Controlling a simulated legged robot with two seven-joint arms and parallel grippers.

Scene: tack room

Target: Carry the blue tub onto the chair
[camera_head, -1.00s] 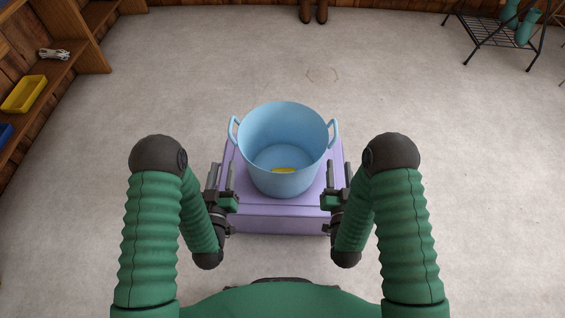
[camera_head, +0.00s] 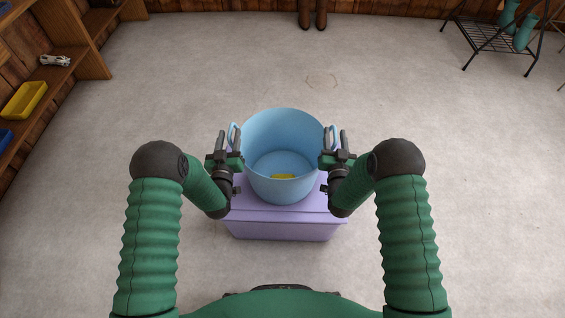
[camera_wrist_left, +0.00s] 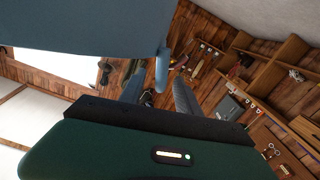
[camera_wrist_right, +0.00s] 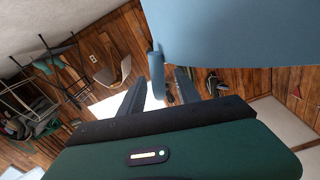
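The blue tub (camera_head: 285,189) stands upright on a purple lidded box (camera_head: 284,229), with a small yellow thing (camera_head: 283,177) inside at the bottom. My left gripper (camera_head: 228,143) is at the tub's left handle, and my right gripper (camera_head: 336,143) is at its right handle. In the left wrist view the handle (camera_wrist_left: 162,70) hangs between the spread fingers, with gaps beside it. In the right wrist view the other handle (camera_wrist_right: 157,75) sits between spread fingers likewise. A pale chair-like seat (camera_wrist_right: 112,72) shows in the right wrist view; no chair is clear in the head view.
A wooden shelf with a yellow tray (camera_head: 24,100) stands at the left. A black wire rack (camera_head: 487,38) with green boots stands at the far right. Brown boots (camera_head: 313,14) are by the back wall. The pale floor around the box is clear.

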